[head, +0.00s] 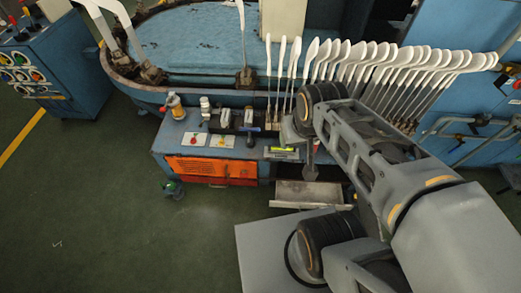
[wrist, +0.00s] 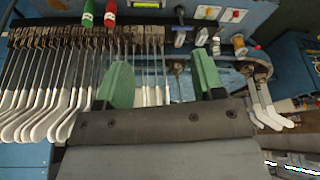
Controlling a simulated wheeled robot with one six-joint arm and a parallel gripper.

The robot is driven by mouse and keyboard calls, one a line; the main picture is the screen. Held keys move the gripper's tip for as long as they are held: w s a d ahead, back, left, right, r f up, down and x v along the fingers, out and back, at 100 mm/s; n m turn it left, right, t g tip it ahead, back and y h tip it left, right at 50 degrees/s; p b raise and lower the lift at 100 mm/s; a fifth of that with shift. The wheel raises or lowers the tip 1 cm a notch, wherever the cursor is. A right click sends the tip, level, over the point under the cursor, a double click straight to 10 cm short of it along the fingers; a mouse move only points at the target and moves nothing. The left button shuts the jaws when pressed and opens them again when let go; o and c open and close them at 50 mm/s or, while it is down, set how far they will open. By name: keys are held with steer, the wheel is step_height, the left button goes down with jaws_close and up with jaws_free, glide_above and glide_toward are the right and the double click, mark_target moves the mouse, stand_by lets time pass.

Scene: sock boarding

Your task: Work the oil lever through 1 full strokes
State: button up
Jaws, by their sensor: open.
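In the head view my arm hides most of my gripper.
White sock boards (head: 400,62) stand in a dense row behind my arm. A bottle with an amber body (head: 176,107) stands at the bench's left end. An orange panel (head: 210,168) and a metal tray (head: 305,194) are below. Floor at left is clear.

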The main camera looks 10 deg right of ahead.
jaws_close()
stand_by(0.4)
stand_by(0.9)
